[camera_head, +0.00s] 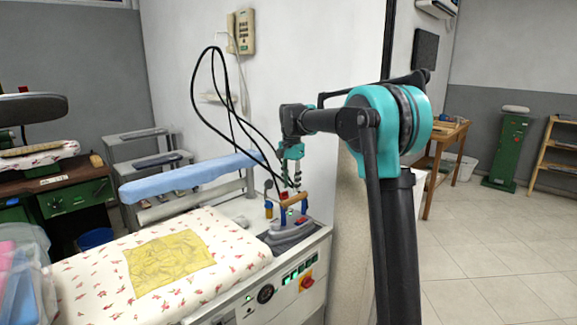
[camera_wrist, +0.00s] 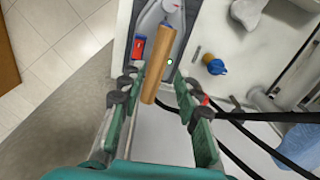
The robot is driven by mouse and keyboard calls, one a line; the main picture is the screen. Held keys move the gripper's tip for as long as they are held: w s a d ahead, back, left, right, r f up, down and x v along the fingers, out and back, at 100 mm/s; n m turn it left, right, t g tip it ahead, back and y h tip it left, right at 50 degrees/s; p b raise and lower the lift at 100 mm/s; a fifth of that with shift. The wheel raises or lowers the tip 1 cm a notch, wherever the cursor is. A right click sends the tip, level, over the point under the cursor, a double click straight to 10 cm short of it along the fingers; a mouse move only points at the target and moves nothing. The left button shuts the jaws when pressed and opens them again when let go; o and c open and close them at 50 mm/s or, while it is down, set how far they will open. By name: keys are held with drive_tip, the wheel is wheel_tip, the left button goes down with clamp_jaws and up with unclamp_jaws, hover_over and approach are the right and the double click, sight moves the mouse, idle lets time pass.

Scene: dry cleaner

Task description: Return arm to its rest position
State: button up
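My gripper (camera_head: 292,178) hangs at the end of my teal and black arm (camera_head: 388,120), pointing down above the iron (camera_head: 290,225) on the ironing station. In the wrist view the two fingers of my gripper (camera_wrist: 157,90) stand apart. The iron's wooden handle (camera_wrist: 160,62) shows between and beyond the fingertips, with a visible gap on each side. The iron's grey body lies under the handle. I cannot tell exactly how far the fingertips are above the handle.
Black cables (camera_head: 226,95) loop beside my gripper and also cross the wrist view (camera_wrist: 255,116). A blue padded sleeve board (camera_head: 190,176) stands at the left. A yellow cloth (camera_head: 168,262) lies on the floral ironing pad (camera_head: 90,285). A wall edge stands behind my arm; open tiled floor (camera_head: 490,250) lies to the right.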

drive_tip(key=s+d+f+n+t, duration=0.1)
drive_tip(key=s+d+f+n, duration=0.1)
drive_tip(key=s+d+f, duration=0.4)
drive_tip(key=s+d+f+n+t, duration=0.1)
drive_tip(key=s+d+f+n, duration=0.2)
drive_tip(key=s, duration=1.4)
drive_tip(key=s+d+f+n+t, duration=0.1)
drive_tip(key=s+d+f+n, duration=0.2)
drive_tip(key=s+d+f, duration=0.6)
drive_tip(key=s+f, duration=0.3)
drive_tip(key=shift+s+t, duration=0.25)
drive_tip(key=shift+t, duration=0.15)
drive_tip(key=shift+r, duration=0.1)
